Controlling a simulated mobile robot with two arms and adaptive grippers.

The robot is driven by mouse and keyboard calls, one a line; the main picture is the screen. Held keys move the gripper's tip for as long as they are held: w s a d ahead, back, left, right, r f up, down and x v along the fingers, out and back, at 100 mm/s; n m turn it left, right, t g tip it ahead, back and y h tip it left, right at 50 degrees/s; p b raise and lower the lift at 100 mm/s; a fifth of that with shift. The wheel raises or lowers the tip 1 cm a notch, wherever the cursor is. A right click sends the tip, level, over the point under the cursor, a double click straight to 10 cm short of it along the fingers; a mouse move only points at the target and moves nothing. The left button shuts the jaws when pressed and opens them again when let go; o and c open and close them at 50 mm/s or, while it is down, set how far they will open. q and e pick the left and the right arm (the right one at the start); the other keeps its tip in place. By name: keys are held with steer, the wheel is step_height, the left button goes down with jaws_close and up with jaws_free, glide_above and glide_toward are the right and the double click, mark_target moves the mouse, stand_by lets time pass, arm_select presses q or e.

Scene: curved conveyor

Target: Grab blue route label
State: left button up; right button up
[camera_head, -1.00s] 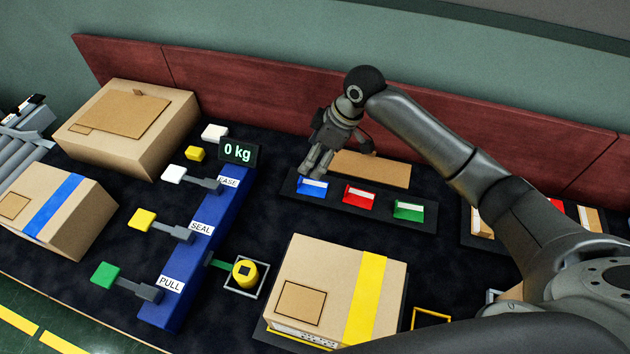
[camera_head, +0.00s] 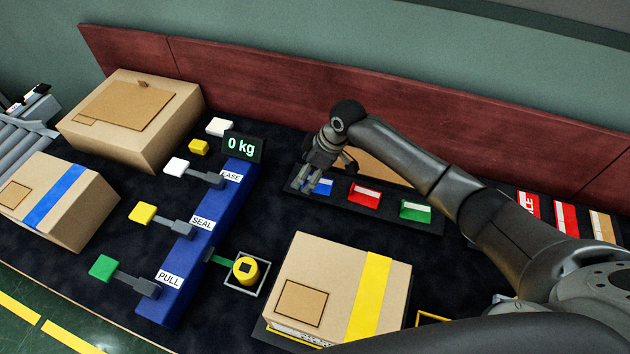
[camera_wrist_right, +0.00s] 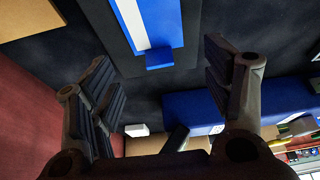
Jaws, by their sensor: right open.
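The blue route label (camera_head: 322,187), with a white stripe, lies at the left end of a dark tray (camera_head: 428,226) beside a red label (camera_head: 365,196) and a green label (camera_head: 416,211). My right gripper (camera_head: 307,184) is just left of the blue label and partly covers it. In the right wrist view the blue label (camera_wrist_right: 161,28) is at the top centre, just beyond and between the spread fingers of the open, empty gripper (camera_wrist_right: 158,58). Whether a finger touches it I cannot tell. My left gripper is out of view.
A brown panel (camera_head: 385,170) lies behind the labels, before a red-brown back wall (camera_head: 400,115). A yellow-striped box (camera_head: 330,280) stands in front. A blue lever console (camera_head: 205,235) with a "0 kg" display (camera_head: 242,147) is to the left. More label cards (camera_head: 566,217) lie at right.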

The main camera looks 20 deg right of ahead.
steer(key=shift+x, duration=0.95)
steer(key=c, duration=0.8)
steer(key=shift+o, duration=0.2)
